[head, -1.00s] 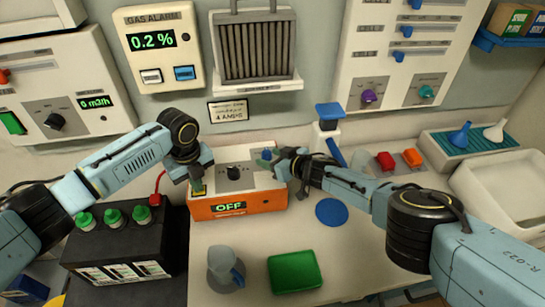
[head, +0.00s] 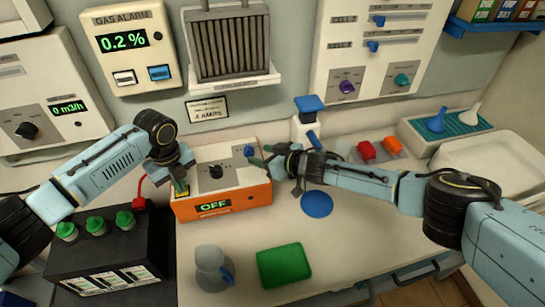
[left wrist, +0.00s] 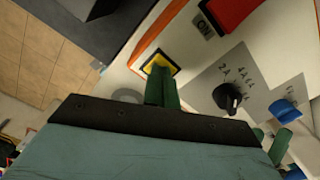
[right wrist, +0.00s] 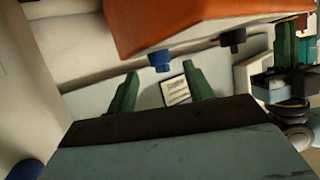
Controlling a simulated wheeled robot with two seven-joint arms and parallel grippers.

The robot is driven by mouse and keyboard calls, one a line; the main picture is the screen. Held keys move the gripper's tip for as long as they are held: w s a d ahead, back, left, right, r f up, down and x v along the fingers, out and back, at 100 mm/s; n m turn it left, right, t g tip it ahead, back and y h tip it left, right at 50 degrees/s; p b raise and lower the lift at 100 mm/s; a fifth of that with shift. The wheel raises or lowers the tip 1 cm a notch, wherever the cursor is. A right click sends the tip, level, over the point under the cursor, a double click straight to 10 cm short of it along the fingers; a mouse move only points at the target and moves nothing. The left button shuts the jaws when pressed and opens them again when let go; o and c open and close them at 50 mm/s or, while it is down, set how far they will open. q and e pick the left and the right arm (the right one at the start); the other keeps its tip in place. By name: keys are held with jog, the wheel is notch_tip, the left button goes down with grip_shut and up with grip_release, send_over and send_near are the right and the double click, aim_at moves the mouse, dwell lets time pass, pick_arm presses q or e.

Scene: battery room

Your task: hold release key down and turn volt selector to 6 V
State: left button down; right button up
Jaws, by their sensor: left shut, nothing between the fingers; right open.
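The charger (head: 245,196) is an orange box with a pale top and a display reading OFF. The yellow release key (left wrist: 160,66) is at the left end of its top. My left gripper (head: 182,187) is shut, its fingertips on the key and covering part of it. A blue knob (head: 249,150), apparently the volt selector, stands at the top's right; its marks cannot be read. My right gripper (head: 260,156) is open beside it. In the right wrist view the blue knob (right wrist: 160,60) lies just beyond the gap between the green fingers, apparently ungripped.
A black knob (left wrist: 229,98) with amp marks stands between the grippers, near a red switch (left wrist: 232,10). A black battery (head: 105,258) with green caps is at left.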

jog(key=shift+v, duration=1.8)
